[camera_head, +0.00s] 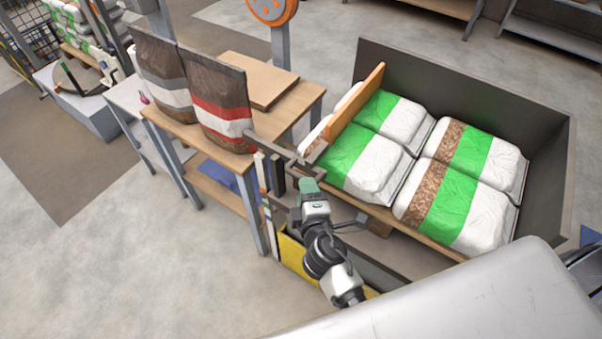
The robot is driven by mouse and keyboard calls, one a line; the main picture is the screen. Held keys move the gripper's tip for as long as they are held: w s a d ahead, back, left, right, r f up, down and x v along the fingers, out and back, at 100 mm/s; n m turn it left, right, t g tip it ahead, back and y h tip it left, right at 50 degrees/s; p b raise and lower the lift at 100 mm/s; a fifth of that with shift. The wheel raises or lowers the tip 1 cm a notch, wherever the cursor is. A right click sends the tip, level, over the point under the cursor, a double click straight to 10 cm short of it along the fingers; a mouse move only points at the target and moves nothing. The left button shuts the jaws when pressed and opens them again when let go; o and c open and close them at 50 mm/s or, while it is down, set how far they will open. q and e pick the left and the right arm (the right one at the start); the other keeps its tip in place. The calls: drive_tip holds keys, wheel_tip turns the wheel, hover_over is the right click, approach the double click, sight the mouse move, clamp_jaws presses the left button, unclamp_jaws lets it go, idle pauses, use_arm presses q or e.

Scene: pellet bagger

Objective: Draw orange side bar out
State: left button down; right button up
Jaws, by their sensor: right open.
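The orange side bar (357,106) stands upright as a long narrow board along the left side of the bags in the grey bin. White bags sit on both sides of it, hiding its lower part. My right gripper (298,160) is open at the near left of the bin, short of the bar's near end and apart from it. Nothing shows between its fingers. My left gripper is not in view.
Green and white bags (384,158) fill the grey bin (547,165). A wooden table (290,116) to the left holds two brown bags (218,100) and a flat board. Below my right arm is a yellow panel (292,252). Floor is clear at lower left.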

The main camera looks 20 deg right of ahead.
sight(302, 176)
drive_tip(key=w, duration=0.5)
drive_tip(key=shift+d+f, duration=0.3)
drive_tip(key=shift+f, duration=0.1)
clamp_jaws()
